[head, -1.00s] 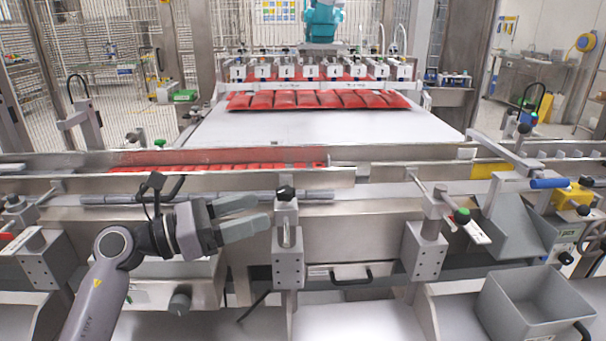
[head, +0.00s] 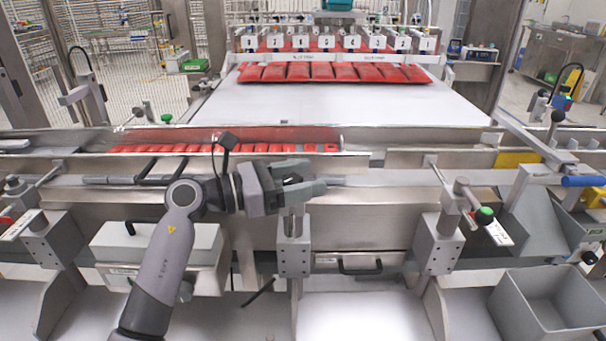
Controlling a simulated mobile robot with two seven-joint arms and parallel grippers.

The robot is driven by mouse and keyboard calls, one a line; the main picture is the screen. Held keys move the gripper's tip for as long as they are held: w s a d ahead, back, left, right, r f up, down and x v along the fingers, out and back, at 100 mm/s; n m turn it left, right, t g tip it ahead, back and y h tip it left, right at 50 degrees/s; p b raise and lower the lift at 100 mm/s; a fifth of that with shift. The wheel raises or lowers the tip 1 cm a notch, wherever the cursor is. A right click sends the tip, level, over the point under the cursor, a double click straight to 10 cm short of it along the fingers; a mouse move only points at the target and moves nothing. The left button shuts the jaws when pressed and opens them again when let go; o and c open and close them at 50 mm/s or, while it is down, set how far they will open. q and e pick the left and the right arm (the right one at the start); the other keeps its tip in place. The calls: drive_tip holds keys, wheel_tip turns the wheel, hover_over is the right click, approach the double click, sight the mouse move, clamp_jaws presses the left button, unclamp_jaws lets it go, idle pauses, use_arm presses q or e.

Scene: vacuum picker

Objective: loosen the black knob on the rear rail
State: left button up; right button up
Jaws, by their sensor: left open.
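My left gripper (head: 316,178) is open, its fingers pointing right over the top of the middle clamp post (head: 293,258). The black knob on that post is hidden behind or between the fingers; I cannot tell whether they touch it. I cannot tell for sure which one is on the rear rail. My right gripper is not in view.
A steel rail (head: 400,182) crosses in front of me. Red packs (head: 335,73) lie at the far end of the white belt (head: 330,108), and more lie in a trough (head: 220,147). A grey bin (head: 550,310) stands at the lower right.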

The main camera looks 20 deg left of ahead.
use_arm(q)
drive_tip(key=shift+d, duration=0.1)
drive_tip(key=c, duration=1)
drive_tip(key=shift+o, duration=0.2)
drive_tip(key=n+t+y+p, duration=0.1)
drive_tip(key=p, duration=0.1)
drive_tip(key=n+t+y+p, duration=0.1)
drive_tip(key=t, duration=0.1)
drive_tip(key=shift+w+r+n+y+p, duration=0.2)
drive_tip(key=shift+n+y+p, duration=0.1)
drive_tip(key=shift+y+p, duration=0.1)
drive_tip(key=shift+a+f+n+t+y, duration=0.2)
drive_tip(key=shift+n+t+y, duration=0.1)
drive_tip(key=o, duration=1)
drive_tip(key=shift+c, duration=0.2)
